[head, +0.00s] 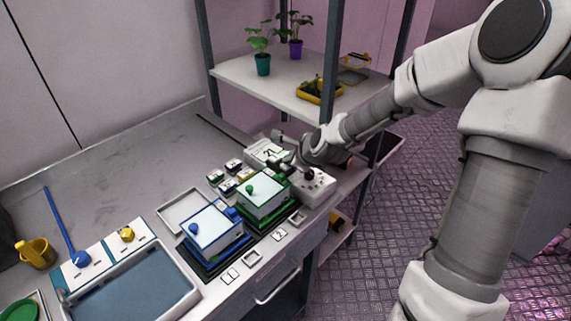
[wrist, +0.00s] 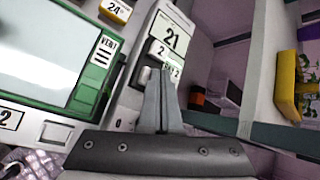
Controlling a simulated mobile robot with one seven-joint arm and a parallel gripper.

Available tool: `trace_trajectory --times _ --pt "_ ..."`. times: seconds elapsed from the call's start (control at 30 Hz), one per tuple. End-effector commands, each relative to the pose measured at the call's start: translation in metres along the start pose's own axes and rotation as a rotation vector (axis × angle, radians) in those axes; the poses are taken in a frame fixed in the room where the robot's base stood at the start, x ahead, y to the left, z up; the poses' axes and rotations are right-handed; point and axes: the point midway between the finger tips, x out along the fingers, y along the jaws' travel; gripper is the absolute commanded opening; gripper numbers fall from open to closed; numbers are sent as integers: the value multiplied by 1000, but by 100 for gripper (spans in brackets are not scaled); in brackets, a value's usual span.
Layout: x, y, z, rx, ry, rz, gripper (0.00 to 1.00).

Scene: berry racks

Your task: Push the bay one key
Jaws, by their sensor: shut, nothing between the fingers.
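Below the display are a small 2 and a label (wrist: 172,70) that seems to read BAY 2. My gripper (wrist: 160,72) is shut and empty, its fingertips over the lower part of the unit beside this label. The fingers cover part of the key area. I cannot make out a bay one key, or whether the tips touch anything. In the head view my gripper (head: 287,160) is small and its tips are unclear.
A green-rimmed box (head: 262,190) marked VENT in the wrist view stands close to my gripper, with a blue-rimmed box (head: 212,228) beyond it. A white box (head: 316,187) with a dark knob is near. Shelf posts (head: 330,80) and a potted-plant shelf (head: 235,72) rise behind.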

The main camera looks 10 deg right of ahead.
Motion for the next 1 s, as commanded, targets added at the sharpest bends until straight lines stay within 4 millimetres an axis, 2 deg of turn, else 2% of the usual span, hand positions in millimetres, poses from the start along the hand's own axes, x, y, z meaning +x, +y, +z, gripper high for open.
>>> trace_trajectory --times 0.3,0.6,1.0 --pt "1 1 -1 0 0 0 0" --pt "-8 -6 5 1 0 0 0" --pt "-10 -7 7 0 0 0 0"
